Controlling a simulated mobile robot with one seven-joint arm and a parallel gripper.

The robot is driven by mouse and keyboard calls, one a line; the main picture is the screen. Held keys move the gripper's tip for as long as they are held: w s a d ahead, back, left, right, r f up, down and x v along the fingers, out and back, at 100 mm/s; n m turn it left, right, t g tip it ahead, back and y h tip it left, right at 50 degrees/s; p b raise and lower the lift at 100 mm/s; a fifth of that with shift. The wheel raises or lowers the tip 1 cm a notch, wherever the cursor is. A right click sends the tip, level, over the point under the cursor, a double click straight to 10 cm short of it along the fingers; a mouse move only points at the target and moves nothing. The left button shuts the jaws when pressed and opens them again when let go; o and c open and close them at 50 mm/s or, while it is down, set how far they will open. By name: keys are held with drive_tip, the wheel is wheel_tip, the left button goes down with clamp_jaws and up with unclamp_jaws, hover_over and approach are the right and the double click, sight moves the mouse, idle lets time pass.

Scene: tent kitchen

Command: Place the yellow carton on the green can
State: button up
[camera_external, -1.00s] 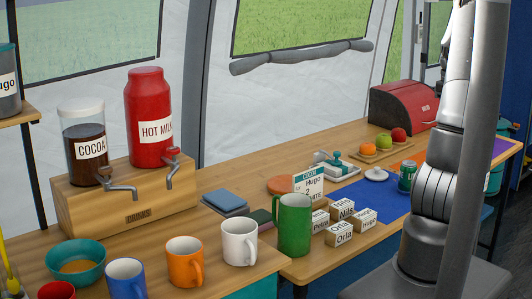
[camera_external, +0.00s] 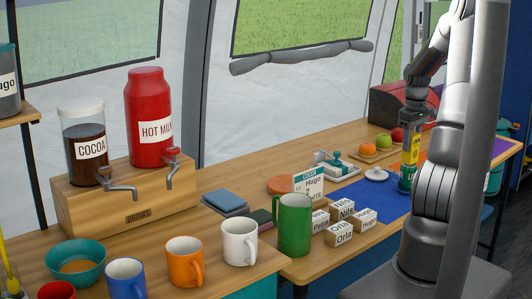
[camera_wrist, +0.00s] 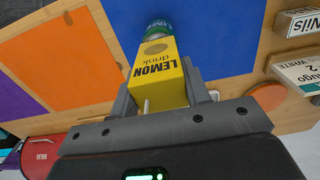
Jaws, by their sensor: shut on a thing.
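The yellow carton (camera_external: 410,148), marked LEMON drink, is upright between the fingers of my gripper (camera_external: 413,124). It also shows in the wrist view (camera_wrist: 157,75), with a finger on either side. My gripper is shut on it near its upper end. The green can (camera_external: 406,181) stands upright on the table directly below the carton. In the wrist view the can (camera_wrist: 158,28) shows just past the carton's far end, partly hidden by it. The carton's bottom lines up with the can's top; I cannot tell whether they touch.
A white lidded dish (camera_external: 377,174) sits just left of the can on the blue mat (camera_external: 352,193). An orange, a green and a red fruit lie on a board (camera_external: 370,155) behind. A red bread box (camera_external: 398,108) stands at the back. Name blocks (camera_external: 340,232) are nearer.

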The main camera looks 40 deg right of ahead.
drive_tip(key=shift+f, duration=0.15)
drive_tip(key=o, duration=1)
drive_tip(key=shift+c, duration=0.2)
wheel_tip(320, 180, up, 11)
drive_tip(key=shift+r, duration=0.1)
drive_tip(key=shift+a+r, duration=0.1)
drive_tip(key=shift+r, duration=0.5)
